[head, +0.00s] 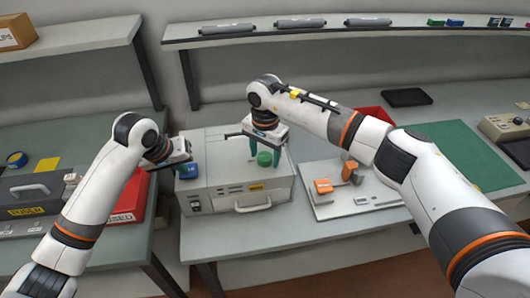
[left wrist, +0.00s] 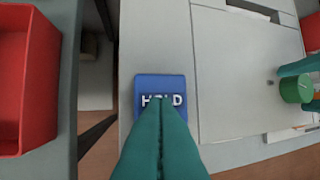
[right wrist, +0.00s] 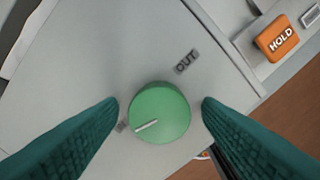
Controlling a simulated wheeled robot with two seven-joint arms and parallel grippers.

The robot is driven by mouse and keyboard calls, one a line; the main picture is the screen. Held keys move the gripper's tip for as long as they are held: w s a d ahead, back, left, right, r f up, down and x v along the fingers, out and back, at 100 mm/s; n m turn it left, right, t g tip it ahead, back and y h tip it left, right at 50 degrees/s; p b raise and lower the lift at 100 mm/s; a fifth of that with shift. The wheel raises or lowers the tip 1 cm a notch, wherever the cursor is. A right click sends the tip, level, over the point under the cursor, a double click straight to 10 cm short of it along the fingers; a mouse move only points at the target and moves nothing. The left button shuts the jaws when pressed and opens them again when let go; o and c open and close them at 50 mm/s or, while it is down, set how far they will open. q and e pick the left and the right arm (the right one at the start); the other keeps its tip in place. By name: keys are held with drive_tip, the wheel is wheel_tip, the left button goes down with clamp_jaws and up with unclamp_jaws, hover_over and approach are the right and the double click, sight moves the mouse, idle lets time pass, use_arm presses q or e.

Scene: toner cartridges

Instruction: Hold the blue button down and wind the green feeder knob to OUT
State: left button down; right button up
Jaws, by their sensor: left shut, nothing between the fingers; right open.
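The blue button (left wrist: 160,90), marked HOLD, is on top of the grey feeder box (head: 238,199), at its left; it also shows in the head view (head: 189,172). My left gripper (left wrist: 160,101) is shut and empty, its fingertips over the blue button's middle, covering part of the lettering. I cannot tell whether they touch or press it. The green knob (right wrist: 159,112) is on the box's top, also visible in the head view (head: 265,159). Its white line points lower left, away from the OUT label (right wrist: 186,62). My right gripper (right wrist: 160,108) is open, one finger on each side of the knob.
An orange HOLD button (right wrist: 278,38) is on a white unit (head: 360,190) to the right of the box. Red bins stand left (head: 128,203) and behind right (head: 371,117). A green mat (head: 462,150) lies further right. Grey cylinders (head: 300,22) lie on the back shelf.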

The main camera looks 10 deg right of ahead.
use_arm(q)
drive_tip(key=shift+f, duration=0.1)
use_arm(e)
drive_tip(key=shift+c, duration=0.5)
drive_tip(key=c, duration=0.9)
